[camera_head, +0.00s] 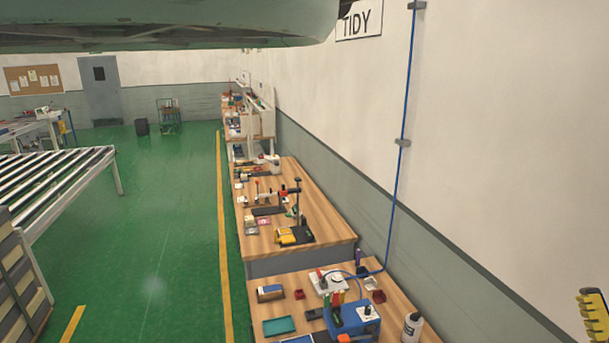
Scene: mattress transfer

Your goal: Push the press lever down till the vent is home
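On the middle wooden bench (325,222) stands a small upright device with a dark post (298,200) and a red part (284,192) near its top. It may be the press with its lever, but it is too small to tell. A shorter upright with a red knob (257,182) stands left of it over a dark base (267,210). I cannot make out the vent. My gripper is not in view.
The near bench (270,293) holds a blue device (355,318), a white bottle (412,327) and a teal tray (279,325). The wall is right. Green floor (160,220) is open left of the benches, with a roller conveyor (50,185) further left. A pale green form crosses the top.

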